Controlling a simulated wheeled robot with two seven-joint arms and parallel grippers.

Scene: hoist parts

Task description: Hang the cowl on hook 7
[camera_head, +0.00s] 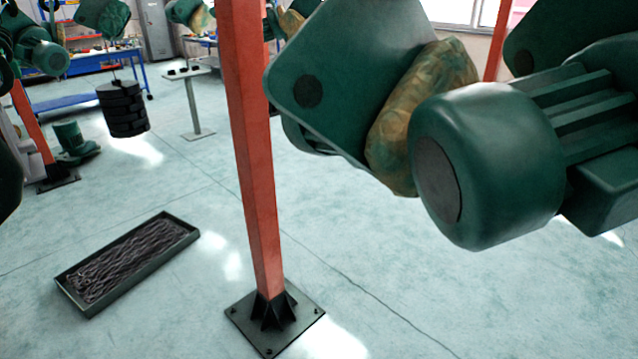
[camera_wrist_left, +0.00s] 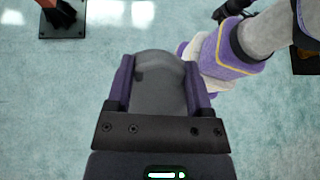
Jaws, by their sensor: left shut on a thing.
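In the left wrist view my left gripper (camera_wrist_left: 158,92) is shut on a smooth, rounded, dark grey piece, which I take to be the cowl (camera_wrist_left: 160,75). The piece sits between the two purple fingers, above the floor. Its lower part is hidden by the gripper's crossbar. Neither gripper shows in the head view. I cannot make out my right gripper in either view. No hook and no number 7 can be read in these frames.
A large green hoist motor (camera_head: 490,160) and a tan bag (camera_head: 415,115) fill the head view's upper right. A red post (camera_head: 250,150) stands on a bolted base plate. A chain tray (camera_head: 183,234) lies left. Black weights (camera_head: 123,108) hang behind. Floor between is clear.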

